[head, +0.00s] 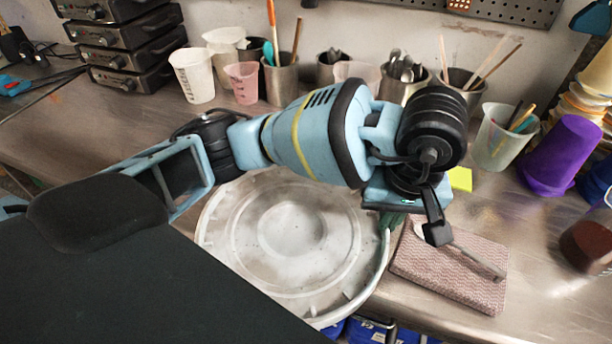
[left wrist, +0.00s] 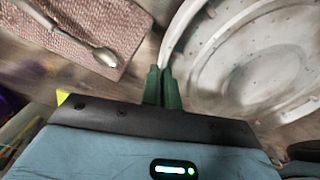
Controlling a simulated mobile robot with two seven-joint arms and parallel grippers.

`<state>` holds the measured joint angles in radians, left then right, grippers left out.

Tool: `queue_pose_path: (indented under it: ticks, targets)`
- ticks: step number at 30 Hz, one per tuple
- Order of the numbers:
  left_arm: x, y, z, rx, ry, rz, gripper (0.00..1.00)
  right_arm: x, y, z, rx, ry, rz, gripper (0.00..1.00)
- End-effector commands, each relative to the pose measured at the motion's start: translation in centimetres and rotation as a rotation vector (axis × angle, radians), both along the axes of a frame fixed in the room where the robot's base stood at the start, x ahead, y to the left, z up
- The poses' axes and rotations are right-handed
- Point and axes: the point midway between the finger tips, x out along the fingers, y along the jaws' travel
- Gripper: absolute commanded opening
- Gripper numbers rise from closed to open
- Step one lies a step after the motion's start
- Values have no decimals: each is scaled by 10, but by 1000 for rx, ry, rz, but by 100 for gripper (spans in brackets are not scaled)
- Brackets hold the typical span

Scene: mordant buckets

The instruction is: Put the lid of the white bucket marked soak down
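The round white lid (head: 225,250), scuffed and ringed, lies below my left arm in the head view. It also shows at the right of the left wrist view (left wrist: 245,60). The bucket's body and any "soak" mark cannot be made out. My left gripper (head: 392,220) is at the lid's right edge, partly hidden by my wrist. In the left wrist view its green fingers (left wrist: 162,72) are close together, with the lid's rim between their tips. Whether the lid rests on the bucket or is raised is unclear. My right gripper is not in view.
A folded patterned cloth (head: 450,267) with a metal spoon (head: 475,260) lies right of the lid. Cups and tool pots (head: 280,80) line the back wall.

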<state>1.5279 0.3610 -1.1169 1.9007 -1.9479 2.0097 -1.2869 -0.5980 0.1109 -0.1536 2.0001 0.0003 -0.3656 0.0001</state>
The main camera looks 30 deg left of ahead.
Motion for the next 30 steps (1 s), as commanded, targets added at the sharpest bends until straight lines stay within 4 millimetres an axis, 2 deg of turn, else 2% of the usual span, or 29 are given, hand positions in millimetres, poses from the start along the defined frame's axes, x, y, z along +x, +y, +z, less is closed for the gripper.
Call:
queue_pose_path:
  ticks: [5,19,24,30]
  targets:
    - [19,14,-2,1,1,8,0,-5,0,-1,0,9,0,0]
    - [105,75,-11,1,0,6,0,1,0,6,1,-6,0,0]
    - [121,85,-13,0,-1,2,0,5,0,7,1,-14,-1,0]
    - [124,87,-14,0,-1,0,0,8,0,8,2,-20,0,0]
